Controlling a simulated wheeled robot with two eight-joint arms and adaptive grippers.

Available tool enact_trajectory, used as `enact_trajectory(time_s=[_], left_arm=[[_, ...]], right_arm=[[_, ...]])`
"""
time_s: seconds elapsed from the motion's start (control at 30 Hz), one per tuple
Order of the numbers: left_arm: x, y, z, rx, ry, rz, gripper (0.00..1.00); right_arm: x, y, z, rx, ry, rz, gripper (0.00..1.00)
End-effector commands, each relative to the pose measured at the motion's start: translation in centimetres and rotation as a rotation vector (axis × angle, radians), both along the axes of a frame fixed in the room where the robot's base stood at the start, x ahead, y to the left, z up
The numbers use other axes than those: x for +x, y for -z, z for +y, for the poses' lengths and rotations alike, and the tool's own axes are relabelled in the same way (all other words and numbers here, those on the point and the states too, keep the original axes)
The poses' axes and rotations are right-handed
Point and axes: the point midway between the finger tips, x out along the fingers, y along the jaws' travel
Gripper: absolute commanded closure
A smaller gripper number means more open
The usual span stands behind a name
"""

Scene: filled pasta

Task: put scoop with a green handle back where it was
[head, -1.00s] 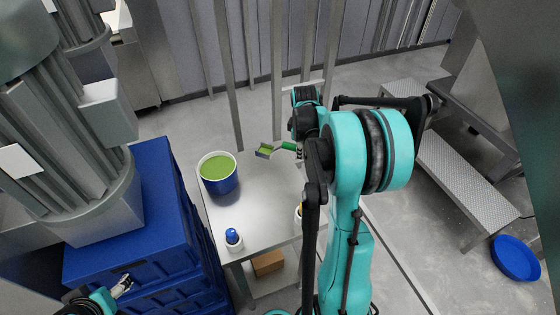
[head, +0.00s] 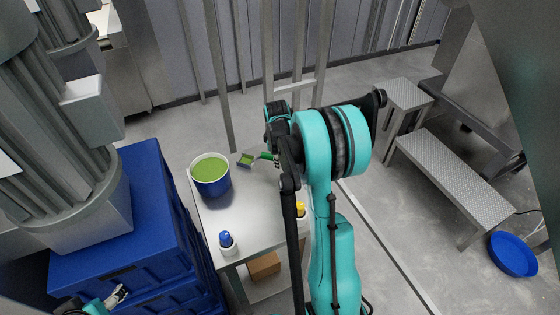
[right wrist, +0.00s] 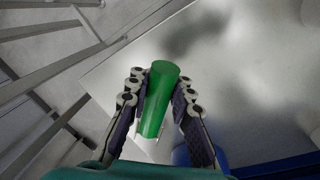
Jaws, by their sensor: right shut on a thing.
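The scoop with the green handle (right wrist: 159,95) is in my right gripper (right wrist: 158,110); in the right wrist view both fingers close around the handle. In the head view the scoop (head: 247,160) shows above the far part of the steel table (head: 240,215), its metal bowl towards the left with some green in it. I cannot tell whether it touches the table. My right gripper (head: 276,157) is partly hidden by its own arm. My left gripper (head: 118,295) is at the lower left, by the blue crates; its fingers are too small to read.
A blue bucket (head: 213,185) full of green stuff stands left of the scoop. A bottle with a blue cap (head: 227,243) and one with a yellow cap (head: 300,210) stand nearer. Blue crates (head: 120,235) are stacked at left. A cardboard box (head: 264,265) sits on the lower shelf.

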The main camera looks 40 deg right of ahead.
Motion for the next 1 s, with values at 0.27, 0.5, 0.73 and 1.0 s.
enact_trajectory(time_s=[0.27,0.5,0.73,1.0], left_arm=[[0.0,0.2,0.0,0.000,0.000,0.000,0.34],[0.0,0.1,0.0,0.000,0.000,0.000,0.34],[0.0,-1.0,0.0,0.000,0.000,0.000,0.34],[0.0,-2.6,0.0,0.000,0.000,0.000,0.34]], right_arm=[[0.0,0.3,0.0,0.000,0.000,0.000,0.58],[0.0,0.1,0.0,0.000,0.000,0.000,0.58],[-0.3,-3.1,0.3,0.000,0.000,0.000,0.58],[-0.9,-9.0,1.1,0.000,0.000,0.000,0.58]])
